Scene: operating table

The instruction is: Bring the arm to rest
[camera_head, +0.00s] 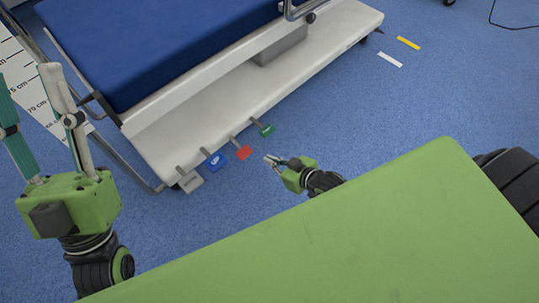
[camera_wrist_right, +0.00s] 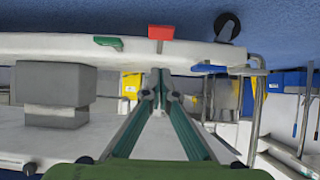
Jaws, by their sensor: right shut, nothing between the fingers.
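My right gripper (camera_head: 269,159) is shut and empty over the blue floor, just in front of the pedals of the operating table. In the right wrist view its two fingers meet at the tips (camera_wrist_right: 160,76), with nothing between them. My left gripper (camera_head: 28,78) stands at the left edge of the head view with its fingers pointing up and spread apart, empty. Part of one finger is cut off by the picture edge.
The operating table has a blue mattress (camera_head: 150,40) and a white base (camera_head: 170,135). Grey (camera_head: 190,181), blue (camera_head: 214,161), red (camera_head: 244,152) and green (camera_head: 267,130) pedals stick out from it. Yellow (camera_head: 408,43) and white (camera_head: 390,59) strips lie on open floor at the upper right.

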